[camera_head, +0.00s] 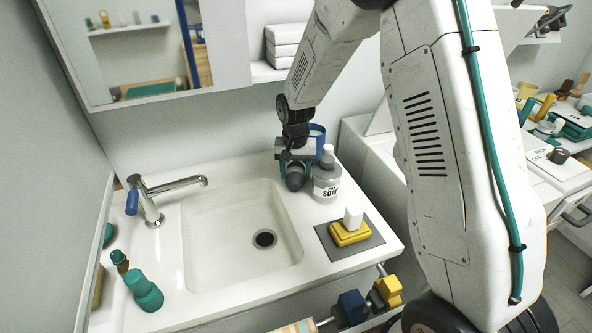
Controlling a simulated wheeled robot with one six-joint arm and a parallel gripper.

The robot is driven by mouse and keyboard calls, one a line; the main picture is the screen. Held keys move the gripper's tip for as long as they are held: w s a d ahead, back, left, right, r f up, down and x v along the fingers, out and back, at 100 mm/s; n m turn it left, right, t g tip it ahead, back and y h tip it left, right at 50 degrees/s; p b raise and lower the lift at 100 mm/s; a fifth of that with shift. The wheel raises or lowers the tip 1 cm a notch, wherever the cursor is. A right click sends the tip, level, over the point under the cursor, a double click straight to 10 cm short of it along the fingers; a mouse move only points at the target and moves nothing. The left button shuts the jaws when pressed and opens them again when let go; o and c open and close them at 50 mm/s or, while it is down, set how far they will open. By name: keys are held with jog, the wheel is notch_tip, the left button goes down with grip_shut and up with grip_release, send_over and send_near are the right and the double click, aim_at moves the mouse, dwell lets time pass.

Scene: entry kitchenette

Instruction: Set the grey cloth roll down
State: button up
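My gripper (296,171) points down over the back right corner of the sink (220,235). Its teal fingers stand on either side of a dark grey rounded thing, which looks like the end of the grey cloth roll (295,181). The gripper appears shut on it. The roll is just left of the grey soap bottle (326,184). Most of the roll is hidden by the gripper, and I cannot tell whether it touches the counter (362,207).
A blue cup (318,140) stands behind the soap bottle. A yellow block with a white piece on top (350,234) sits on a grey mat (333,248) at the front right. The tap (150,208) and a teal bottle (146,293) are at the left.

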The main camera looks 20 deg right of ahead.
jog(key=shift+o, duration=1.2)
